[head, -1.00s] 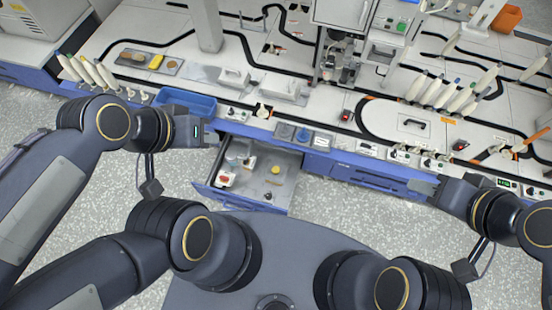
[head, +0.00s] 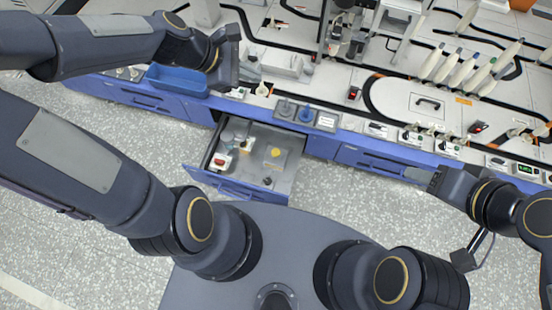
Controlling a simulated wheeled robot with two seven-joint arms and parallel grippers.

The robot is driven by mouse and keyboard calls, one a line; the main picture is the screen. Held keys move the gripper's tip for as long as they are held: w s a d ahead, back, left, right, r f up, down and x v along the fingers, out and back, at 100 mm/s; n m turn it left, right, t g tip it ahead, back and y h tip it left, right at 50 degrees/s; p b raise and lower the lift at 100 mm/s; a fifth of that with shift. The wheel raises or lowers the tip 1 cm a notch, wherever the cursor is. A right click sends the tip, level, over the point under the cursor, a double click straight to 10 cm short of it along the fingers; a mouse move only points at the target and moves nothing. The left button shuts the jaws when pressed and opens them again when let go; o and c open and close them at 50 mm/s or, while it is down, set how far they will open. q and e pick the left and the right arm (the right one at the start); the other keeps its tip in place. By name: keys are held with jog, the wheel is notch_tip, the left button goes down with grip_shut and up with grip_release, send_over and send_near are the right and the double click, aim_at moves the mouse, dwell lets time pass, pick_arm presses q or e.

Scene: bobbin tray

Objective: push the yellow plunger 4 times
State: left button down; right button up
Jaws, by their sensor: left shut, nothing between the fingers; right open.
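A small round yellow piece (head: 275,152) sits in the open drawer (head: 290,176), right of a small box with a red top (head: 220,160). It is the only clearly yellow part I see, and I cannot tell whether it is the plunger. My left gripper (head: 234,84) is over the bench edge, right of the blue bin, behind and left of the yellow piece and apart from it. It is shut and empty, and it hides part of the bench beneath it. My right gripper (head: 420,179) is open and empty in front of the bench's right part.
A blue bin (head: 178,80) stands on the bench at the left. A panel with a grey knob (head: 285,106) and a blue knob (head: 305,113) lies behind the drawer. Several pale upright handles (head: 465,74) stand at the right. The floor in front is clear.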

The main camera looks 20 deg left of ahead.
pick_arm(q)
jog(key=w+f+n+b, duration=0.2)
jog(key=w+f+n, duration=0.15)
jog(key=f, duration=0.35)
jog(key=w+f+n+b, duration=0.2)
jog(key=w+f+n, duration=0.1)
jog(key=f+n, duration=0.25)
jog(key=n+b, duration=1)
jog(key=n, duration=1.3)
send_over(273, 153)
notch_tip(273, 153, down, 36)
jog(key=shift+h, duration=0.3)
pick_arm(e)
notch_tip(273, 153, down, 16)
jog(key=shift+f, duration=0.2)
pick_arm(q)
jog(key=shift+w, duration=0.1)
pick_arm(e)
jog(key=shift+f, duration=0.1)
pick_arm(q)
notch_tip(273, 153, down, 7)
jog(key=b, duration=0.8)
jog(key=shift+r, duration=0.1)
jog(key=shift+f+b, duration=0.45)
jog(key=shift+f, duration=0.4)
pick_arm(e)
notch_tip(273, 153, down, 8)
jog(key=shift+f, duration=0.2)
pick_arm(q)
jog(key=shift+f, duration=0.15)
